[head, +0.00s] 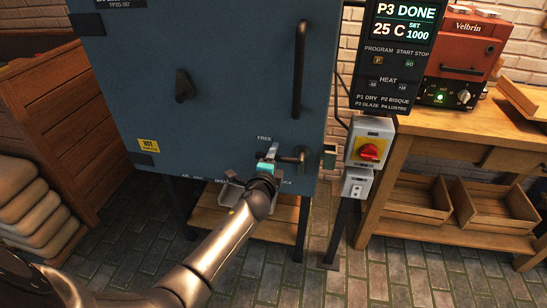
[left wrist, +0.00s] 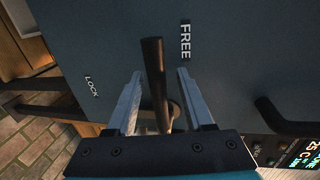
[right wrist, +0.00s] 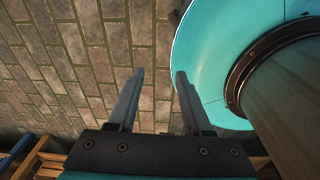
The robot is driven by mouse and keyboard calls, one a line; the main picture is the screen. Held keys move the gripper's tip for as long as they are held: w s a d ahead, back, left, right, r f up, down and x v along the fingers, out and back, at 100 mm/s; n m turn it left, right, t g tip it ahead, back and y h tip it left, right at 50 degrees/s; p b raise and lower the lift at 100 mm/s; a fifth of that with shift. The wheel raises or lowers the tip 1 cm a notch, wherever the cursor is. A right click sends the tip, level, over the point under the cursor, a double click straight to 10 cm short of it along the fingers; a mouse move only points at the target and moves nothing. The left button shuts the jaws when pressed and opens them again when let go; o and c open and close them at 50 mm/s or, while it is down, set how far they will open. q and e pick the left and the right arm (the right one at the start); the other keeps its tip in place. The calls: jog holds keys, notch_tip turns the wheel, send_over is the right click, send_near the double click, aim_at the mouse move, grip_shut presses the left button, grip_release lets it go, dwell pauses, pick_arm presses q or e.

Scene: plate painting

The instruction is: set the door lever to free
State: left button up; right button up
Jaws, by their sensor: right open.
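The blue kiln door (head: 230,80) fills the middle of the head view. Its dark door lever (head: 290,157) is low on the door, below the FREE label (head: 264,139). In the left wrist view the lever (left wrist: 154,75) stands between the two fingers of my left gripper (left wrist: 160,85), with a gap visible on both sides. The FREE label (left wrist: 185,40) is to the right of its end and the LOCK label (left wrist: 91,86) is farther off to the left. My left gripper hides part of the lever in the head view. My right gripper (right wrist: 158,85) is open and empty above the floor.
A long vertical handle (head: 300,70) and a dark knob (head: 183,85) stick out from the door. A switch box with a red knob (head: 369,150) is to the right, beside a wooden bench (head: 450,125). Stacked sacks (head: 40,215) lie at left. The paved floor in front is clear.

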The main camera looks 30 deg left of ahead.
jog(key=shift+w+a, duration=0.2)
pick_arm(q)
jog(key=shift+s+d, duration=0.15)
jog(key=shift+s, duration=0.35)
jog(key=p+v, duration=0.3)
jog(key=v, duration=1.1)
pick_arm(e)
jog(key=r, duration=0.3)
jog(key=shift+s+a, duration=0.25)
jog(key=shift+s, duration=0.15)
pick_arm(q)
jog(key=shift+s+r, duration=0.1)
jog(key=shift+r, duration=0.05)
